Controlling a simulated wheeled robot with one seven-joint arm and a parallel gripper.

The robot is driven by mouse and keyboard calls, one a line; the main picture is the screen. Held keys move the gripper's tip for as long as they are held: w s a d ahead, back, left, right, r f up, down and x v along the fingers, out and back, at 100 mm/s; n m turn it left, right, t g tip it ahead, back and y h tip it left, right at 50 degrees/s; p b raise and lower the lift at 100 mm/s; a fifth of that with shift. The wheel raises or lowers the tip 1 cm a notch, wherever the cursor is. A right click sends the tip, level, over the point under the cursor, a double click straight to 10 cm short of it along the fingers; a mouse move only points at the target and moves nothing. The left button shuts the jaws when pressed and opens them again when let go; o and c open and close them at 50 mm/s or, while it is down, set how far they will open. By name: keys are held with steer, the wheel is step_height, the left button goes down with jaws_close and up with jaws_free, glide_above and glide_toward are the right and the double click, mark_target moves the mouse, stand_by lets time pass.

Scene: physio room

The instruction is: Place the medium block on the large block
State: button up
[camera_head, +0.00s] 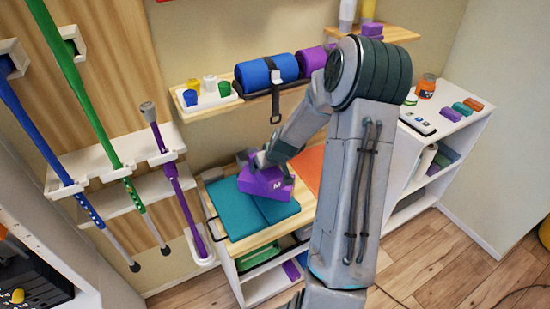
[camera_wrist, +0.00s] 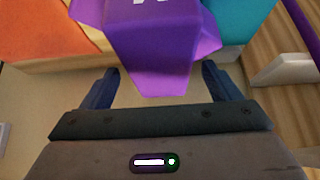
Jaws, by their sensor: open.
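A purple block marked "M" (camera_head: 268,184), which looks like the medium block, is on or just above a teal folded mat (camera_head: 235,210) on the wooden-topped cabinet. My gripper (camera_head: 262,160) is at the block's upper left side, partly hidden by my arm. In the wrist view the purple block (camera_wrist: 160,45) reaches between the two open fingers of my gripper (camera_wrist: 161,70), with gaps visible on both sides. I cannot pick out a block marked as large; my arm covers part of the cabinet top.
An orange mat (camera_head: 309,165) lies beside the teal one. A wall shelf (camera_head: 225,103) above holds blue and purple rolls (camera_head: 266,73). A white shelf unit (camera_head: 455,125) with small coloured items stands right. Crutches and a purple cane (camera_head: 172,175) stand left.

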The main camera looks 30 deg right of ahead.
steer(key=b+v, duration=0.1)
steer(key=v, duration=0.7)
steer(key=s+a+r+g, duration=0.1)
steer(key=s+a+r, duration=0.3)
steer(key=s, duration=0.3)
steer(key=s+a+r+g, duration=0.1)
steer(key=s+a+r, duration=0.3)
steer(key=s+a, duration=0.2)
steer(key=s+a+r+g, duration=0.1)
steer(key=s+a+r, duration=0.3)
steer(key=s, duration=0.6)
steer(key=shift+s+a, duration=0.2)
steer(key=shift+a, duration=0.35)
